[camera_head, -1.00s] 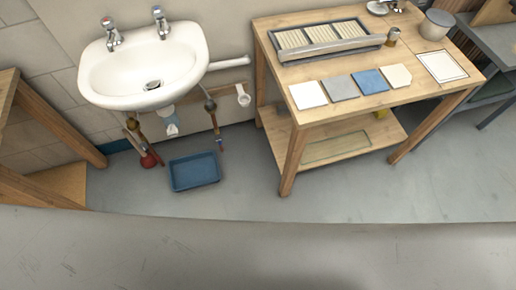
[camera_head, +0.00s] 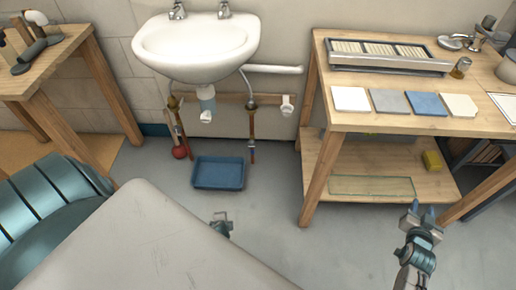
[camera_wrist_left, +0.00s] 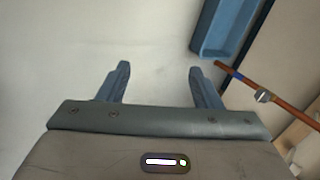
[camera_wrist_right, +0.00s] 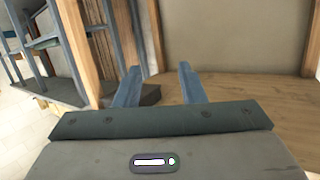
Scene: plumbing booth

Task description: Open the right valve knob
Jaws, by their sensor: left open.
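The white sink (camera_head: 197,50) is on the back wall, with two pipes below it. The right pipe (camera_head: 252,128) has a small valve fitting (camera_head: 250,105) near its top; its knob is too small to make out. The left pipe has a similar fitting (camera_head: 173,102). My left gripper (camera_head: 221,216) is low in front of the blue tray, partly hidden by my arm. In the left wrist view its fingers (camera_wrist_left: 158,85) are apart and empty, with a copper pipe (camera_wrist_left: 290,110) to the right. My right gripper (camera_head: 423,210), far right of the valves, is open and empty (camera_wrist_right: 158,85).
A blue tray (camera_head: 219,173) lies on the floor below the sink. A wooden workbench (camera_head: 400,122) with tiles stands at the right, its lower shelf (camera_head: 375,160) near my right gripper. Another wooden table (camera_head: 75,45) is at the left. The floor between is clear.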

